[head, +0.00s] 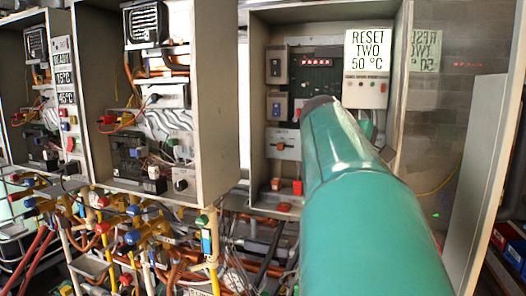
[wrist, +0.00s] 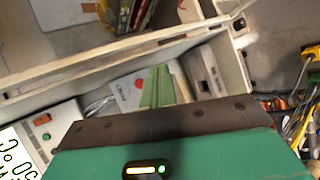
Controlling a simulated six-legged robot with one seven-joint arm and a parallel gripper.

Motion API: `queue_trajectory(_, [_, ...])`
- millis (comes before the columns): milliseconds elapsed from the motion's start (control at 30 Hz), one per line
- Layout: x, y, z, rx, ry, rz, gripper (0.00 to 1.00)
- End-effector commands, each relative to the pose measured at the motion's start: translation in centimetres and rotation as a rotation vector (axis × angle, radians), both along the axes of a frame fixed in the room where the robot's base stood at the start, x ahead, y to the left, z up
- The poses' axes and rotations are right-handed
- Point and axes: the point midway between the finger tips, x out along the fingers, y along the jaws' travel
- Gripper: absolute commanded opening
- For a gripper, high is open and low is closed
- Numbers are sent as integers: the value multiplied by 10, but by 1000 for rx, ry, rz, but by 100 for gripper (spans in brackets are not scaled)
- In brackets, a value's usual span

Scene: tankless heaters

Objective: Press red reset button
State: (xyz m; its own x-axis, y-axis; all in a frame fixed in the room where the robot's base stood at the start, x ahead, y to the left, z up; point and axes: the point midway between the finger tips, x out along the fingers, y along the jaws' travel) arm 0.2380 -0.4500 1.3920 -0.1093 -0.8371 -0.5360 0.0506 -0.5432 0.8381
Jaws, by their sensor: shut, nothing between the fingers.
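A round red button (wrist: 138,83) sits on a pale box (wrist: 128,92) in the wrist view, just left of my fingers. My gripper (wrist: 160,80) shows there as green fingers, shut and empty; whether it touches the box I cannot tell. In the head view, the sign reading "RESET TWO 50 °C" (head: 367,50) is above the white control box (head: 365,91) in the right cabinet.
The right cabinet's open door (head: 432,120) stands to the right of my arm. Two open heater cabinets stand at left, one of them close by (head: 216,100). Pipes, cables and colored valves (head: 130,225) crowd the space below. The cabinet's wall (wrist: 110,65) crosses the wrist view.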

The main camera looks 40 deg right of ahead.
Motion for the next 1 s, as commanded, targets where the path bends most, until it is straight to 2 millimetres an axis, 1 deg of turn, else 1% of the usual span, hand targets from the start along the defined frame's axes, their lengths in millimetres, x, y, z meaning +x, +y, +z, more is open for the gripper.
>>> queue_trajectory(33, [3, -7, -1, 2, 1, -2, 0])
queue_trajectory(300, [20, -39, -1, 2, 0, -1, 0])
queue_trajectory(500, [30, -57, -1, 2, -1, 1, 0])
queue_trajectory(700, [32, -63, 0, 1, -1, 0, 0])
queue_trajectory(1000, [32, -63, 0, 1, -1, 1, 0])
